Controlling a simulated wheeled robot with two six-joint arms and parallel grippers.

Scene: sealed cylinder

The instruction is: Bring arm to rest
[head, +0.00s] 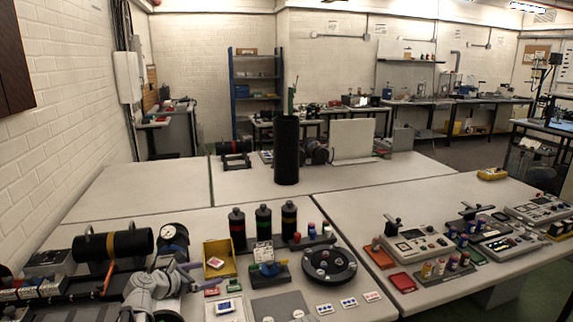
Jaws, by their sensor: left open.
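My left gripper (188,276) is at the lower left, at the end of my pale grey arm. Its jaws are open and nothing shows between them. It is in front of the round white gauge (174,234) and left of the yellow tray (219,262), over the near-left bench. I cannot tell how high it is above the bench. A black cylinder (130,243) lies on its side behind and left of the gripper, apart from it as seen here. My right gripper is not in view.
Three dark bottles (263,221) stand in a rack right of the gripper. A tall black cylinder (286,155) stands upright farther back. The back-left tabletop (145,190) is clear.

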